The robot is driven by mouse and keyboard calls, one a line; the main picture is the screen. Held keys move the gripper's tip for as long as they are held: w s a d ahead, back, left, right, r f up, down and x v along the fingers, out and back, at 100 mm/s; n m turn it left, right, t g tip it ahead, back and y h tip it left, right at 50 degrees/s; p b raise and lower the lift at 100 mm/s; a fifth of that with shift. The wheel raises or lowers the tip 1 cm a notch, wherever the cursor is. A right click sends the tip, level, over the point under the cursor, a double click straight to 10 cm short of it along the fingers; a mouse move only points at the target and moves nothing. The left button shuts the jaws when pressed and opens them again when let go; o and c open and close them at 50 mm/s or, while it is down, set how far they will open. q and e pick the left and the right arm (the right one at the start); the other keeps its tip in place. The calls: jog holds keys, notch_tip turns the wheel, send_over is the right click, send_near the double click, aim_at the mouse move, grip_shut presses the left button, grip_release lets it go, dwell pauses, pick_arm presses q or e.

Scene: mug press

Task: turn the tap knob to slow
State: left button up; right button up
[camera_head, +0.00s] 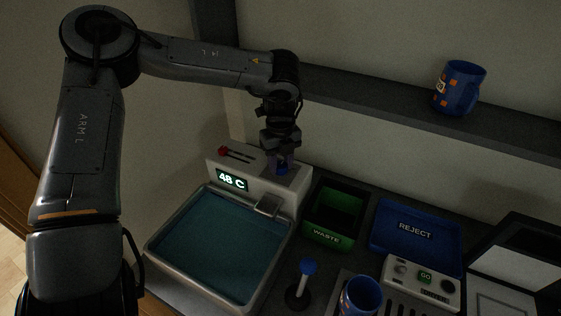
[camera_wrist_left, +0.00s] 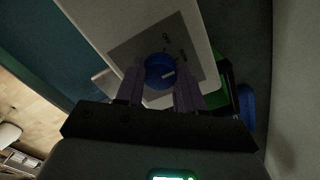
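The tap knob (camera_wrist_left: 160,71) is blue and round, with a white pointer line toward the right of the left wrist view. It sits on a grey label plate (camera_wrist_left: 184,44) with small lettering that is too dark to read surely. In the head view the knob (camera_head: 283,170) shows partly below my left gripper (camera_head: 282,162), on top of the white tap housing (camera_head: 262,180). In the left wrist view the fingers of my left gripper (camera_wrist_left: 159,82) lie on both sides of the knob, with no clear gap. My right gripper is not in view.
A water basin (camera_head: 153,245) stands before the housing, whose display reads 48 C. A green waste bin (camera_head: 334,238), blue reject tray (camera_head: 415,230), blue-topped lever (camera_head: 308,268), control box (camera_head: 420,281) and blue mug (camera_head: 361,296) are to the right. Another mug (camera_head: 459,88) stands on the shelf.

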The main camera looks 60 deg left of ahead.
aim_at(281, 164)
pick_arm(q)
jog(key=o, duration=0.4)
jog(key=shift+o, duration=0.2)
jog(key=shift+r, duration=0.1)
notch_tip(281, 164, up, 11)
jog(key=b, duration=0.2)
dwell(0.5)
